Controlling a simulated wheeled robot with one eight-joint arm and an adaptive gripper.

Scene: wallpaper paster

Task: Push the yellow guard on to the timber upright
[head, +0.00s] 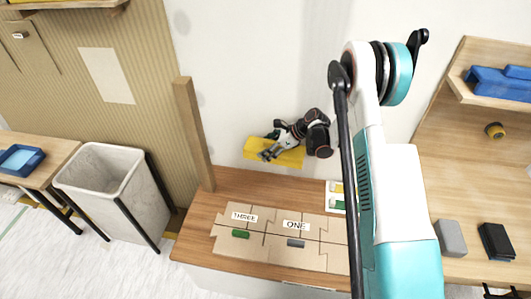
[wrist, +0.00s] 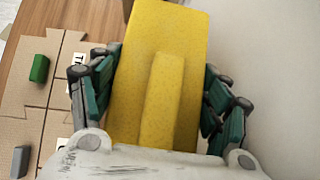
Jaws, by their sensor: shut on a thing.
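The yellow guard (head: 272,152) is a long yellow block with a raised rib along its middle. My gripper (head: 268,152) is shut on it and holds it above the back of the wooden table, near the wall. In the wrist view the guard (wrist: 157,75) lies between the two dark green finger pads, one on each side. The timber upright (head: 195,135) is a tall wooden post at the table's back left corner. The guard is to the right of the upright, with a gap between them in the head view. The upright is not recognisable in the wrist view.
Cardboard puzzle mats (head: 275,238) labelled THREE and ONE lie on the table, with a green block (head: 240,234) and a grey block (head: 296,243) on them. A white bin (head: 115,190) stands at left. A wooden shelf unit (head: 470,130) is at right.

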